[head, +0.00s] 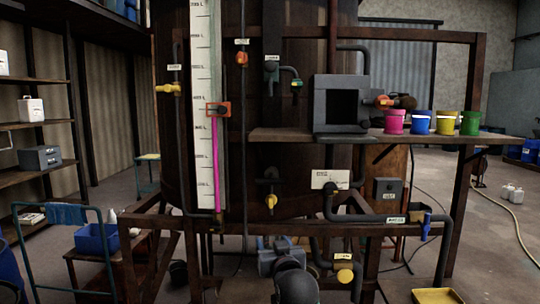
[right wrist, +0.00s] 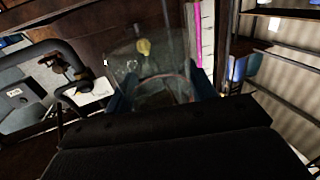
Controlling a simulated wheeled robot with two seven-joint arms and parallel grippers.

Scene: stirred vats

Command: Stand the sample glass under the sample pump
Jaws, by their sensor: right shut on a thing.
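My right gripper (right wrist: 160,92) is shut on the sample glass (right wrist: 158,68), a clear, see-through vessel between its two blue fingers in the right wrist view. My left gripper is not in view.
A wooden shelf (head: 275,134) carries a grey box frame (head: 340,104) and several coloured pots. Pipes with yellow-handled valves cross the vat's lower front. A level gauge (head: 205,100) stands left of centre. A yellow tray (head: 437,296) is at the bottom right.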

